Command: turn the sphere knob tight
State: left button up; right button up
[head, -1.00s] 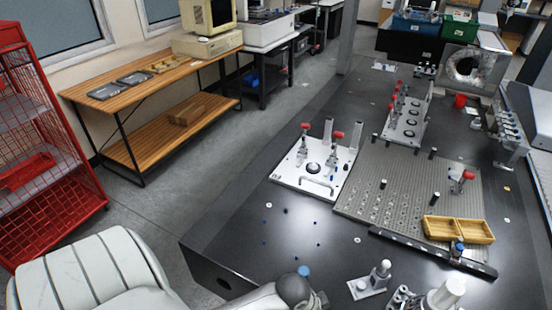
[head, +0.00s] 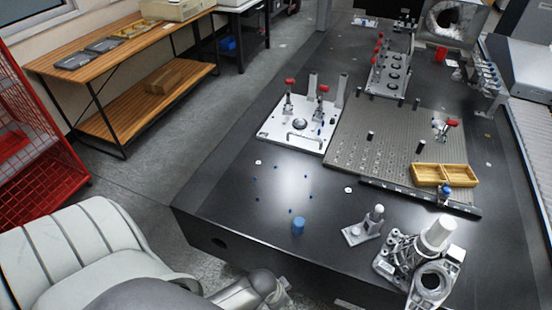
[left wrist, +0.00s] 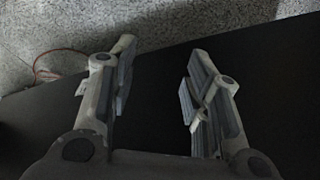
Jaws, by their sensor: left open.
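A small stand with a grey post and a pale ball on top (head: 378,210) stands upright on the near part of the black table (head: 235,215). It looks like the sphere stand. Its knob is too small to make out. Part of my left arm shows at the bottom edge of the head view, well to the left of the stand. In the left wrist view my left gripper (left wrist: 160,60) is open and empty, with its fingers wide apart over the dark table edge and speckled floor. My right gripper is not in view.
A wooden tray (head: 447,166), a perforated plate (head: 350,158) and a white clamp fixture (head: 272,131) lie behind. The table's front-left area is mostly clear.

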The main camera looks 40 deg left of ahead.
pick_arm(q)
jog(key=shift+s+a+f, duration=0.15)
jog(key=shift+s+f, duration=0.1)
jog(key=shift+f, duration=0.3)
